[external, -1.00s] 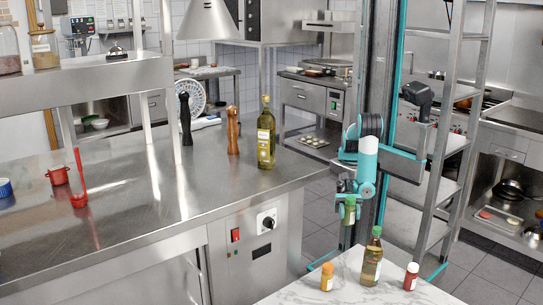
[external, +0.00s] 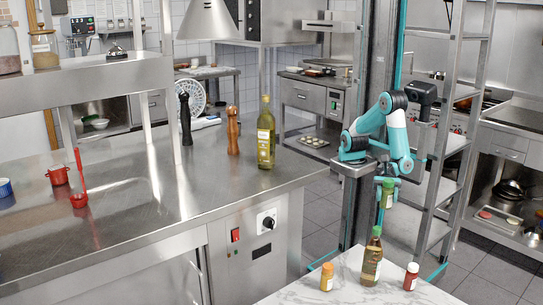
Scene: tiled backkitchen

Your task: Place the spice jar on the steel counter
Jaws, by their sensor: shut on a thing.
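My gripper (external: 389,181) is shut on a small spice jar with a green top and a pale label (external: 387,198). It holds the jar roughly upright in the air, above and behind the marble-topped table in the picture. The upper part of the jar is partly hidden by the gripper. The steel counter (external: 130,225) fills the left half of the external view, well to the left of my gripper. Its top has wide bare areas.
An oil bottle (external: 266,135), a wooden mill (external: 233,132) and a black mill (external: 185,120) stand on the counter's far right part. The marble table (external: 345,291) bears a bottle (external: 371,260), an orange jar (external: 327,277) and a red jar (external: 411,278). A shelf rack (external: 432,190) stands close right.

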